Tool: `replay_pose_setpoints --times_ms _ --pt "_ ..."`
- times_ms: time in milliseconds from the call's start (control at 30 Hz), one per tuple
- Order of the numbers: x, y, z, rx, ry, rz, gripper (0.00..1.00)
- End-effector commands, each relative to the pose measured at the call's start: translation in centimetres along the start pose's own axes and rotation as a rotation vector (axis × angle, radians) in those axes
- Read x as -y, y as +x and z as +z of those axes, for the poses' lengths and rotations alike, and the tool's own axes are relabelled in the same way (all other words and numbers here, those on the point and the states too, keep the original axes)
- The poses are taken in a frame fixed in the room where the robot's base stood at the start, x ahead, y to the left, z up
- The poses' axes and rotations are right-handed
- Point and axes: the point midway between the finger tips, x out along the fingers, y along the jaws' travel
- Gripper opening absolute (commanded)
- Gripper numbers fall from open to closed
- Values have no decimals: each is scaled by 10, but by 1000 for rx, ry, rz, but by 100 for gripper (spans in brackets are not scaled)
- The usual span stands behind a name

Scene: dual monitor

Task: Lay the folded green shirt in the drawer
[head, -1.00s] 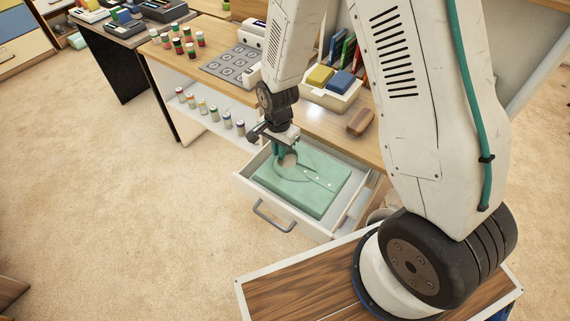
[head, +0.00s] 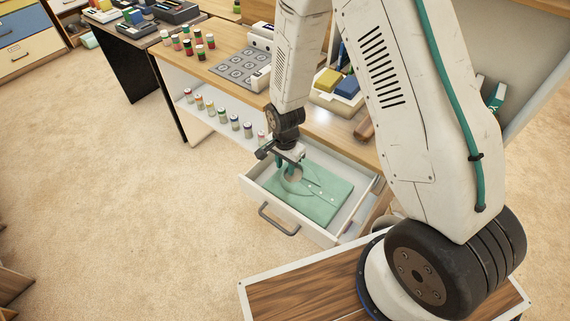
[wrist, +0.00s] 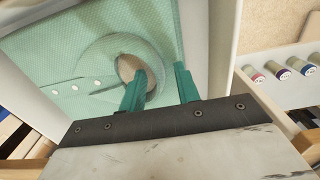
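The folded green shirt (head: 318,203) lies flat within the walls of the open white drawer (head: 266,198). Its collar and buttons face up, and the collar end is beneath my gripper (head: 284,168). In the wrist view the teal fingers of my gripper (wrist: 161,80) straddle the side of the shirt's collar (wrist: 97,62), one in the neck opening and one by the shirt's outer edge. Whether the shirt's underside touches the drawer floor is hidden.
The wooden desk (head: 225,77) stands behind the drawer, with a grey mat (head: 243,67) and several spools on it. More spools stand on the white shelf (head: 205,113) left of the drawer. The carpet (head: 130,210) in front is clear.

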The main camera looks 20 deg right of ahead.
Motion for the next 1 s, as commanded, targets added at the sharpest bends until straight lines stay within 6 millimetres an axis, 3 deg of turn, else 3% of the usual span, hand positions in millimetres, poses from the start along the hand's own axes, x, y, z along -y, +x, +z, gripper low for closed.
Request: replay_pose_setpoints --times_ms 267,800,1000 --pt "0 -6 0 0 0 -1 32" --pt "1 -104 0 -1 0 -3 32" --pt "0 -121 0 0 0 -1 32"
